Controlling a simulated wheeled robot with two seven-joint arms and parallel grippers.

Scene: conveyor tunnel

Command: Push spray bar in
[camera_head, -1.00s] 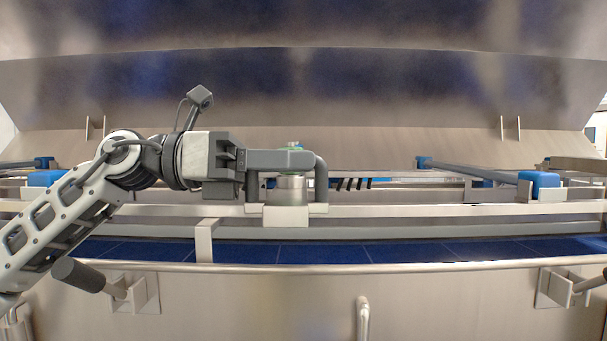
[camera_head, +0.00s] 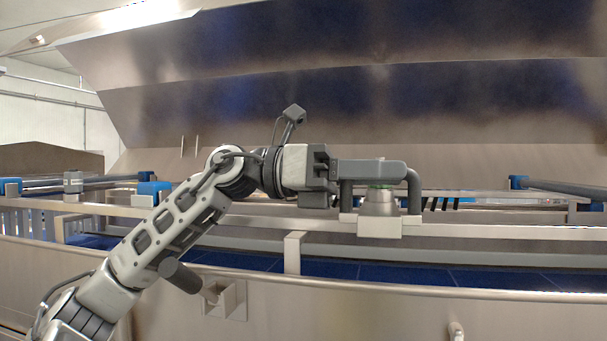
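My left gripper (camera_head: 372,171) reaches in from the left above a silver cylindrical fitting (camera_head: 379,203) with a green top. Its dark grey fingers overlap in this view, so their gap is hidden. A dark curved piece bends down at the right side of the fitting; I cannot tell whether it is finger or pipe. The fitting sits on a pale block on the front rail (camera_head: 480,230). Dark grey spray bars with blue ends show at the right (camera_head: 565,187) and left (camera_head: 110,179). Whether my gripper touches the fitting is unclear. My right gripper is out of view.
A blue conveyor belt (camera_head: 400,273) runs below the rails. An upright bracket (camera_head: 293,252) stands left of the fitting. The steel front wall (camera_head: 340,312) is in front, and a large raised steel hood (camera_head: 350,100) hangs above.

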